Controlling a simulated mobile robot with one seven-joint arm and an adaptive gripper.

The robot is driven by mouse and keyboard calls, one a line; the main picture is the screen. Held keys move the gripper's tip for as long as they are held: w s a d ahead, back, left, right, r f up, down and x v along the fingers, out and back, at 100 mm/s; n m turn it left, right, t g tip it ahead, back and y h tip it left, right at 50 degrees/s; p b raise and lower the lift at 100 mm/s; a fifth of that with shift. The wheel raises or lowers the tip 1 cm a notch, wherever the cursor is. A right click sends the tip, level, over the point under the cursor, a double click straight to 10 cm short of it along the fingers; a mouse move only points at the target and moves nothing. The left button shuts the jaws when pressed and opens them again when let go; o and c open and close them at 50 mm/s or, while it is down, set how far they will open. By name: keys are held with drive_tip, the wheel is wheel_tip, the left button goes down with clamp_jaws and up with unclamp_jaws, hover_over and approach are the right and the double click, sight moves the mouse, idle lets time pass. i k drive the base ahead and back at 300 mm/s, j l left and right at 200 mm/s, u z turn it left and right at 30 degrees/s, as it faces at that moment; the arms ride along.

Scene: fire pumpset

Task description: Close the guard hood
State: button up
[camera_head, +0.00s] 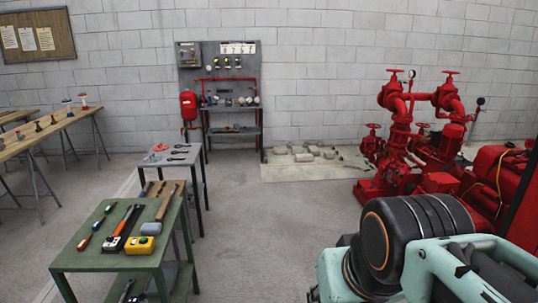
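The red pumpset (405,130) stands at the right, with upright pipes, valve handwheels and gauges. More red machinery (492,172) stands nearer at the right edge, partly cut off by the frame and partly hidden by my arm. I cannot make out which part is the guard hood, or whether it is open or closed. My arm, teal and black, fills the lower right corner in front of the machinery. The fingers of my gripper do not show, so I cannot see whether they hold anything.
A green table (88,262) at front left bears hand tools and a yellow box (140,245). A grey table (150,172) stands behind it. A wooden workbench (50,130) is at far left. A mat (285,172) with parts lies by the wall. The middle floor is clear.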

sight(434, 165)
drive_tip(key=i+l+z, duration=0.2)
drive_tip(key=z, duration=0.25)
drive_tip(key=i+l+z, duration=0.25)
drive_tip(key=z, duration=0.25)
drive_tip(key=i+l+z, duration=0.15)
drive_tip(key=i+z, duration=0.15)
drive_tip(key=i, duration=0.2)
drive_tip(key=i+z, duration=0.3)
drive_tip(key=i, duration=0.2)
drive_tip(key=i+l+u, duration=0.1)
drive_tip(key=i, duration=0.45)
drive_tip(key=i+l+u, duration=0.1)
drive_tip(key=i, duration=0.5)
drive_tip(key=i+l+u, duration=0.2)
drive_tip(key=i, duration=0.2)
drive_tip(key=i+l+u, duration=0.15)
drive_tip(key=i, duration=0.3)
drive_tip(key=i+j, duration=0.1)
drive_tip(key=j, duration=0.3)
drive_tip(key=i+j, duration=0.15)
drive_tip(key=j, duration=0.25)
drive_tip(key=i+j, duration=0.1)
drive_tip(key=j, duration=0.3)
drive_tip(key=i+j, duration=0.1)
drive_tip(key=j, duration=0.3)
drive_tip(key=i+j, duration=0.15)
drive_tip(key=j, duration=0.25)
drive_tip(key=i+j, duration=0.6)
drive_tip(key=j+u, duration=0.05)
drive_tip(key=j, duration=0.05)
